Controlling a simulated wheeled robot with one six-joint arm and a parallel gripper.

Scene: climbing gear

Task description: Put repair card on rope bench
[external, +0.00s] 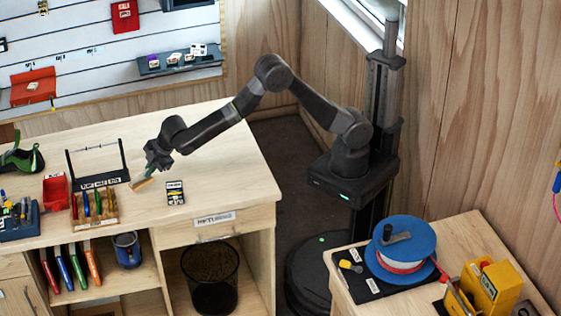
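My gripper (150,169) is low over this bench, left of and behind the card, pointing down. A small tan and green object (142,183) is right under my fingertips; I cannot tell whether they hold it. The rope bench (455,235) stands at the lower right, with a blue rope spool (400,248) on it.
A rack of coloured tools (95,208) and a black wire frame (97,165) stand left of my gripper. The rope bench also carries a black mat (362,277) and a yellow device (492,287). A floor gap separates the benches. The left bench's right part is clear.

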